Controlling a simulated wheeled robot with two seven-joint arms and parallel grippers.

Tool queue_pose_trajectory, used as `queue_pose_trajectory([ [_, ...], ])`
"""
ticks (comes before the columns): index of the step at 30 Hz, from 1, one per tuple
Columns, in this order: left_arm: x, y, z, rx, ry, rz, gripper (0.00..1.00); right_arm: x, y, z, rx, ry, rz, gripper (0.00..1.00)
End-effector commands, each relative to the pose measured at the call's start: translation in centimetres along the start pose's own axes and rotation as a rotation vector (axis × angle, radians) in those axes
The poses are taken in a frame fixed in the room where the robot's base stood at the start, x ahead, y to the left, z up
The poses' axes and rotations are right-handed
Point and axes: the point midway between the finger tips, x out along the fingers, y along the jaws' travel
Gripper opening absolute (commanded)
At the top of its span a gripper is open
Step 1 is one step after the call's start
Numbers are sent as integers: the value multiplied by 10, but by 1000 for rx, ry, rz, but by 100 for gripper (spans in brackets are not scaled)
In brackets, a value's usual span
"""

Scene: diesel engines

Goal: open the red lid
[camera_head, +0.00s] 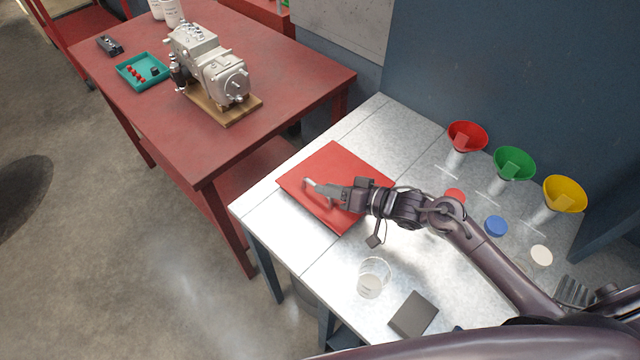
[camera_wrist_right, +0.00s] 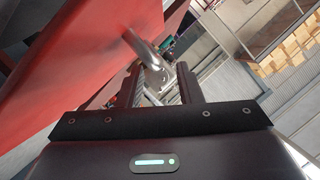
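The red lid (camera_head: 322,160) is a square red panel with a metal handle (camera_head: 318,187), lying flat on the grey metal table. In the right wrist view the red lid (camera_wrist_right: 70,70) fills the left side, and the handle (camera_wrist_right: 142,48) stands out from it. My right gripper (camera_head: 328,191) is over the lid at the handle. In the right wrist view its two fingers (camera_wrist_right: 160,82) are apart, with the handle's near end at or between their tips. Contact cannot be told. My left gripper is not in view.
Red (camera_head: 467,134), green (camera_head: 514,162) and yellow (camera_head: 565,193) funnels line the wall side. Small red, blue (camera_head: 496,226) and white discs lie nearby. A clear cup (camera_head: 371,282) and grey block (camera_head: 413,314) stand in front. A red table (camera_head: 230,150) holds an engine (camera_head: 212,68).

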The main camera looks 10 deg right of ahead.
Motion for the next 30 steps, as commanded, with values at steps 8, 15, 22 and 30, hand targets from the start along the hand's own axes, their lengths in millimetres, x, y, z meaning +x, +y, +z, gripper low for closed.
queue_pose_trajectory([
  [8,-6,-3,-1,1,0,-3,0,32,-1,-1,-1,0,0,33],
  [15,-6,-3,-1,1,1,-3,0,35,0,1,-1,-2,0,33],
  [22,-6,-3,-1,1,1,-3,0,35,0,0,-1,-1,0,12],
  [30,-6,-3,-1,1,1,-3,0,35,-1,0,-1,-1,-2,0],
])
